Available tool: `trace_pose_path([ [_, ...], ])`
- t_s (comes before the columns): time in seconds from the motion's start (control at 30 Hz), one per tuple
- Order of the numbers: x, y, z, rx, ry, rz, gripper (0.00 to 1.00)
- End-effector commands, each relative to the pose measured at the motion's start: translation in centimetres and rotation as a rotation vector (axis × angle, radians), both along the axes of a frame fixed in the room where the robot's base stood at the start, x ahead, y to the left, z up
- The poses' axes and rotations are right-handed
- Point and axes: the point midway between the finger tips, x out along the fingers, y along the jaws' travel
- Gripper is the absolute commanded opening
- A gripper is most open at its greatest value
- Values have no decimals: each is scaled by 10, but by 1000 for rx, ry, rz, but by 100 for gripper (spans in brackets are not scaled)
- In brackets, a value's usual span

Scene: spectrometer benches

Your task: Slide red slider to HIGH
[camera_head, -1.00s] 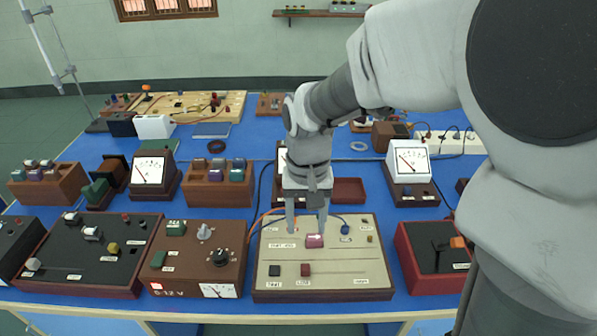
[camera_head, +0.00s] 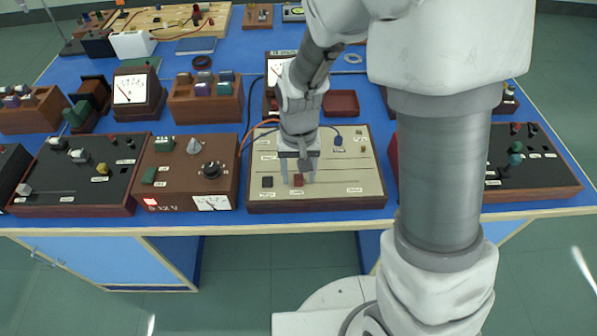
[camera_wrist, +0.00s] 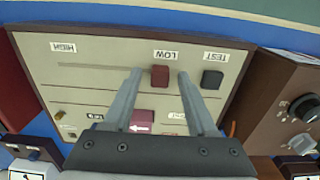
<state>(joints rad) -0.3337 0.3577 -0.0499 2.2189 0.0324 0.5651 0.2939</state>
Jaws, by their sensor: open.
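The red slider (camera_head: 298,180) sits at the LOW end of the front slot on the beige panel (camera_head: 340,172). In the wrist view the red slider (camera_wrist: 160,77) stands beside the LOW label (camera_wrist: 165,55). The slot (camera_wrist: 95,67) runs from it toward the HIGH label (camera_wrist: 63,47). My gripper (camera_head: 298,176) is open, pointing down over the panel. In the wrist view its fingertips (camera_wrist: 160,73) are on either side of the red slider, with small gaps showing. I cannot tell whether they touch the panel.
A pink block (camera_wrist: 143,117) with a white arrow lies between the fingers' bases, farther back on the panel. A brown power box (camera_head: 187,172) stands left of the panel. The slot toward HIGH is clear.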

Motion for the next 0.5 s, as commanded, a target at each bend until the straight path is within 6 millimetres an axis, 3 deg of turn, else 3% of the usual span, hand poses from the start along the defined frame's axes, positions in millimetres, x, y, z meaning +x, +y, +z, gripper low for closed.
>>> trace_pose_path([
  [0.13, 0, 0, 0, 0, 0, 0, 54],
  [0.43, 0, 0, 0, 0, 0, 0, 0],
  [0.5, 0, 0, 0, 0, 0, 0, 0],
])
